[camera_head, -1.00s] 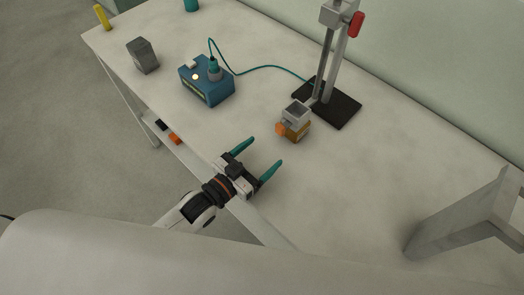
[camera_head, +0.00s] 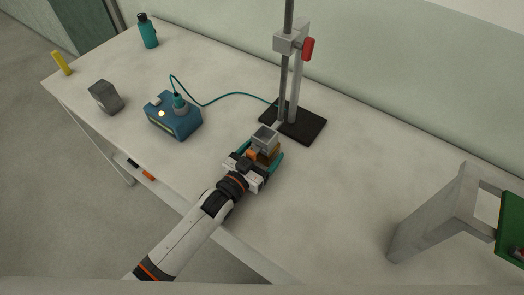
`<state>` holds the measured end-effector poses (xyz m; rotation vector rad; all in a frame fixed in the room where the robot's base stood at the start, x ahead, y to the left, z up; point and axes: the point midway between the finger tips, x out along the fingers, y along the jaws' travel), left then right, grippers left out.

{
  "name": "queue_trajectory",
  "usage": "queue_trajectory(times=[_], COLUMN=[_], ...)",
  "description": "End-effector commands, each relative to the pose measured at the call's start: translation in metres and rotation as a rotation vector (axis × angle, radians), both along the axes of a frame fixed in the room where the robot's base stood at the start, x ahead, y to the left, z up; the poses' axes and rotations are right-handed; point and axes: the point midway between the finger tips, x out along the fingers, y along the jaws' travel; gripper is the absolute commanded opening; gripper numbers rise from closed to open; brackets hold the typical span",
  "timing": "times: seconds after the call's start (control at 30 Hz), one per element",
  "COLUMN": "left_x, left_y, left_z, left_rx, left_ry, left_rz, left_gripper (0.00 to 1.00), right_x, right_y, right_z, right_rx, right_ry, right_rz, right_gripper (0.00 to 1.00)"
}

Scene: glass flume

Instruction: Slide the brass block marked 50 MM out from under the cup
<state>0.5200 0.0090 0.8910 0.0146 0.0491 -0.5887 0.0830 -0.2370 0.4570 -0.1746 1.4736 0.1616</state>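The cup (camera_head: 264,136) is a small grey square-topped vessel at the foot of the stand. The brass block (camera_head: 268,153) is orange-brown and sits directly under it; its marking is too small to read. An orange round piece (camera_head: 251,154) is at the block's near side. My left gripper (camera_head: 262,152) reaches in from the lower left. Its teal fingers lie on either side of the block and look spread apart, and whether they touch it is hard to see. The gripper body hides the block's lower near part. My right gripper is not in view.
The stand (camera_head: 297,75) with red knob and black base (camera_head: 306,126) is just behind the cup. A blue box (camera_head: 174,121) with a teal cable, a grey block (camera_head: 105,97) and a teal bottle (camera_head: 147,32) are left. A grey frame (camera_head: 435,212) is right. Between is clear.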

Motion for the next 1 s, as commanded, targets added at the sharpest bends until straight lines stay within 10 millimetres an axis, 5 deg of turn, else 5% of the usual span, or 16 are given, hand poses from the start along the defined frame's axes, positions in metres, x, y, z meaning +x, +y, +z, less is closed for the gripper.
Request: queue_trajectory(times=[0.27,0.73,1.0], left_x=[0.0003,0.0002,0.0008], left_y=[-0.0003,-0.0001,0.0004], left_z=[-0.0001,-0.0002,-0.0003], left_rx=[0.000,0.000,0.000], left_ry=[0.000,0.000,0.000], left_rz=[0.000,0.000,0.001], left_gripper=[0.77,0.00,0.00], right_x=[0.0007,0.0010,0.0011], right_y=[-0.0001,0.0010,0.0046], right_z=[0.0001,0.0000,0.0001], right_rx=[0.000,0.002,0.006], right_ry=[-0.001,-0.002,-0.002], right_rz=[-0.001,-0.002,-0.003], right_gripper=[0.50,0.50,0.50])
